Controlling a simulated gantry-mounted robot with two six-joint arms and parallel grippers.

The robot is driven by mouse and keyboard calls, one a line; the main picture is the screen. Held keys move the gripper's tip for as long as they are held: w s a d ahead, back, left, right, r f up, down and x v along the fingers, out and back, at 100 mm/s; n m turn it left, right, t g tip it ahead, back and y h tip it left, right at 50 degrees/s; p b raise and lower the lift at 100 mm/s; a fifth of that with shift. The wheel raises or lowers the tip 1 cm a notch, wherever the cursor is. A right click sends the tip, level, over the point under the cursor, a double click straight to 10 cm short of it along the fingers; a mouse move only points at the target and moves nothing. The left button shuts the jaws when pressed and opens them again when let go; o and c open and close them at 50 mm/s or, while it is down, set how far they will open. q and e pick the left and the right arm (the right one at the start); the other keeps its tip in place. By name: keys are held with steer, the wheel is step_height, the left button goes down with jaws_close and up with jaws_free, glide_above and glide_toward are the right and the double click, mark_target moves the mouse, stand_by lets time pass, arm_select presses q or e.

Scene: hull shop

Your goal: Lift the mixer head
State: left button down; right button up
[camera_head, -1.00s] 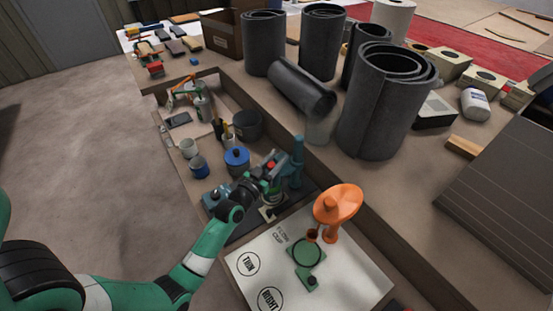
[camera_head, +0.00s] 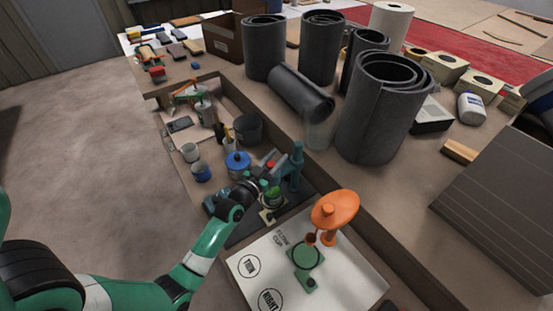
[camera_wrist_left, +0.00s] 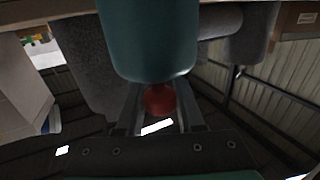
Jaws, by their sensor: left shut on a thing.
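The teal mixer stands on the dark mat at the bench edge, its upright part (camera_head: 294,165) rising behind my left gripper (camera_head: 266,180). In the left wrist view, the rounded teal mixer head (camera_wrist_left: 150,40) fills the top middle. A red knob (camera_wrist_left: 158,99) sits just below it, between the two fingers of my left gripper (camera_wrist_left: 158,112). The left gripper is shut on this knob. My gripper and wrist hide part of the mixer in the head view. My right gripper is not in view.
A blue lidded pot (camera_head: 237,163) stands close behind my left wrist. An orange stand (camera_head: 334,210) and a green round-ended piece (camera_head: 306,257) are on the white board (camera_head: 350,285) in front. Large grey rolls (camera_head: 380,110) stand at the right.

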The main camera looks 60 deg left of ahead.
arm_select(q)
step_height(320, 180, up, 8)
steer(key=p, duration=0.5)
steer(key=shift+r, duration=0.15)
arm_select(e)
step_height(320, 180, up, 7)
arm_select(q)
steer(key=c, duration=0.5)
jaws_free()
steer(key=v, duration=1.1)
steer(key=shift+s+d, duration=0.15)
steer(key=shift+s, duration=0.15)
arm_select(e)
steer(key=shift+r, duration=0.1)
